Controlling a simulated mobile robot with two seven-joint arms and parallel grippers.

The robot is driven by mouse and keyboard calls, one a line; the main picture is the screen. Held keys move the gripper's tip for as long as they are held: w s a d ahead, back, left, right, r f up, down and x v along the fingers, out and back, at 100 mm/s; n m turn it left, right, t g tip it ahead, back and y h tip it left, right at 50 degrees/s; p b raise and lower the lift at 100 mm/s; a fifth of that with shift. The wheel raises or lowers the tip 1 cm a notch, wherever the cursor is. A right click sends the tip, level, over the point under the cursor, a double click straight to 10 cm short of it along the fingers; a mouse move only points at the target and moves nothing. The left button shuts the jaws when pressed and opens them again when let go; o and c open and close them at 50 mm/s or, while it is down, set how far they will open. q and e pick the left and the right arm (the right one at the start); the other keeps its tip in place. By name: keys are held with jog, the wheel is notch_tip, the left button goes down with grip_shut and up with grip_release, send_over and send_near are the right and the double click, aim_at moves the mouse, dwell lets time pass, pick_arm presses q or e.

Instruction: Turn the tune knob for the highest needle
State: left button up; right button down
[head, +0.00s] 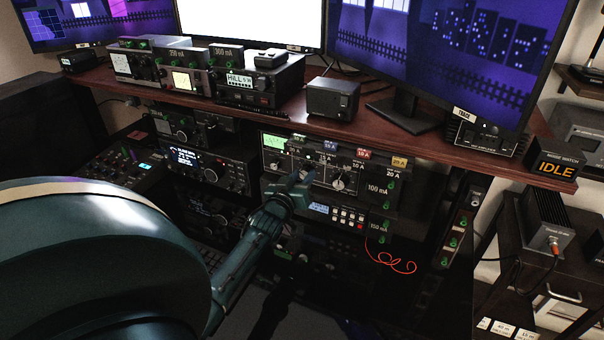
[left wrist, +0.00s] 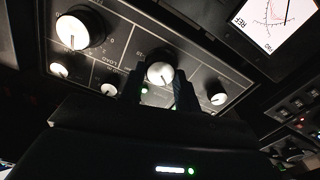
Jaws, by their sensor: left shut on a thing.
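The radio panel (head: 325,165) stands on the shelf under the desk top, with a meter (head: 274,142) at its upper left. My left gripper (head: 292,190) is at the panel's front, right of and below the meter. In the left wrist view its two dark fingers (left wrist: 160,88) are shut on a knob (left wrist: 160,73) with a pale face; its name label is not readable. The meter face (left wrist: 265,22) shows there at upper right, marked REF, with a dark needle and a red curve. A larger knob (left wrist: 80,28) marked near "LOAD" is left of the fingers. My right gripper is not in view.
Smaller knobs (left wrist: 110,89) sit close beside the fingers. The head view shows a pale knob (head: 340,182) right of the gripper, a radio (head: 205,165) to its left, and the desk edge (head: 390,145) above. A loose red wire (head: 395,263) hangs below.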

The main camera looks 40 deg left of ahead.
pick_arm(q)
jog(key=shift+n, duration=0.5)
jog(key=o, duration=1)
jog(key=v, duration=1.3)
jog(key=shift+s+b, duration=0.1)
jog(key=shift+b, duration=0.2)
jog(key=shift+c, duration=0.2)
